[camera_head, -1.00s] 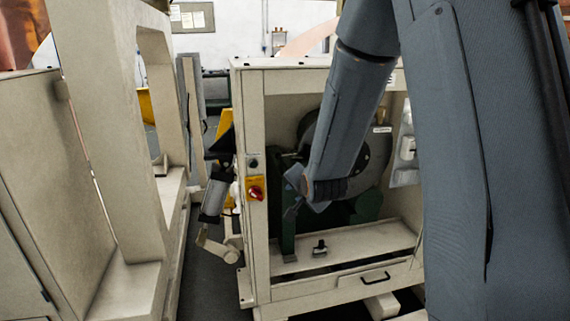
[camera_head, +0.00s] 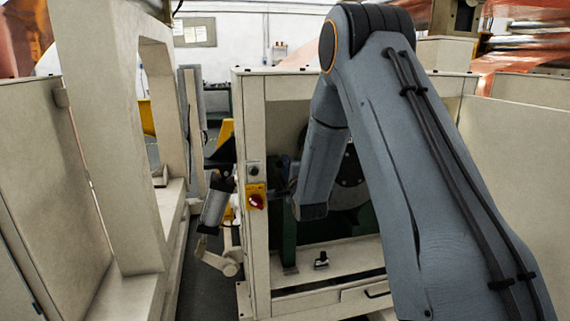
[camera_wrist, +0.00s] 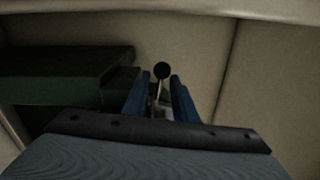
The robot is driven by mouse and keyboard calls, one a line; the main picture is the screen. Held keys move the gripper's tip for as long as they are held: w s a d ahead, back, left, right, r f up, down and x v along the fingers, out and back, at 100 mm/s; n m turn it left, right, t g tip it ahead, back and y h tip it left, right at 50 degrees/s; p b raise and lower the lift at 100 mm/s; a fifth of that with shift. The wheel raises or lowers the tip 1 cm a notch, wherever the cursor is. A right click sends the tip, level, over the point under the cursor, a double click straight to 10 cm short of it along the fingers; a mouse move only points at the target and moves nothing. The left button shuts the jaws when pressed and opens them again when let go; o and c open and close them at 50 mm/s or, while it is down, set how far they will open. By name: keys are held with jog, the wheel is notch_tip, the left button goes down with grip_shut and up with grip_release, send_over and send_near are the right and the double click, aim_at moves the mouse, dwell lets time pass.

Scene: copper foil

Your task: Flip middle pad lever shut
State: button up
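In the wrist view a thin lever with a round black knob (camera_wrist: 162,70) stands upright. It shows between the two blue fingers of my gripper (camera_wrist: 160,88). The fingers are apart, with a gap on each side of the knob, so the gripper is open. I cannot tell how deep the lever sits between the fingers or whether either touches it. The lever's base is partly hidden by the gripper. In the head view my arm reaches into the beige machine frame (camera_head: 253,100), and the fingertips are mostly hidden there.
A dark green block (camera_wrist: 65,75) lies left of the fingers in the wrist view. In the head view, a red switch (camera_head: 257,201) sits on the frame's front post. A small black fitting (camera_head: 321,259) stands on the ledge. A beige cabinet (camera_head: 60,190) stands to the left.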

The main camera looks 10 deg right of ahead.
jog(key=shift+w, duration=0.85)
grip_shut()
jog(key=shift+a, duration=0.2)
dwell(0.6)
